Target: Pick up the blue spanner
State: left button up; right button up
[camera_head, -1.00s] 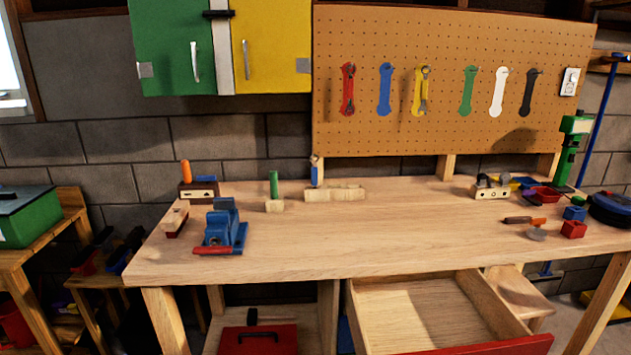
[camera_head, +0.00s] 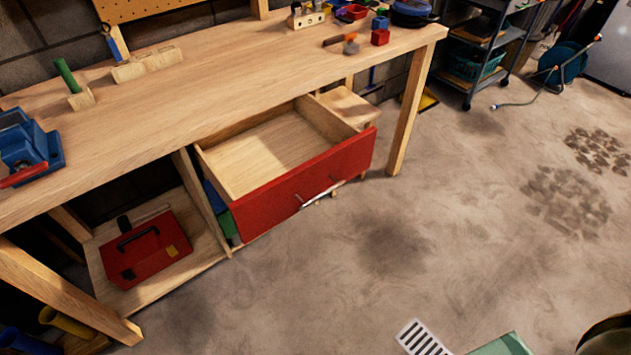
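I cannot make out the blue spanner in the current head view. Only the bottom edge of the pegboard (camera_head: 150,8) shows at the top left, with no spanner on that strip. The open drawer (camera_head: 262,155) under the workbench (camera_head: 240,75) has a red front with a metal handle, and its visible floor looks empty. Neither of my grippers is in view.
A red toolbox (camera_head: 145,250) sits on the shelf under the bench. A grey cart (camera_head: 485,45) stands at the back right. The concrete floor (camera_head: 400,240) is mostly clear.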

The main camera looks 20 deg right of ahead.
aim_at(113, 49)
jog(key=i+j, duration=0.1)
jog(key=j, duration=0.45)
jog(key=i+j+z, duration=0.1)
jog(key=j+z, duration=0.6)
jog(key=j, duration=0.25)
jog(key=j+z, duration=0.35)
jog(key=j, duration=0.15)
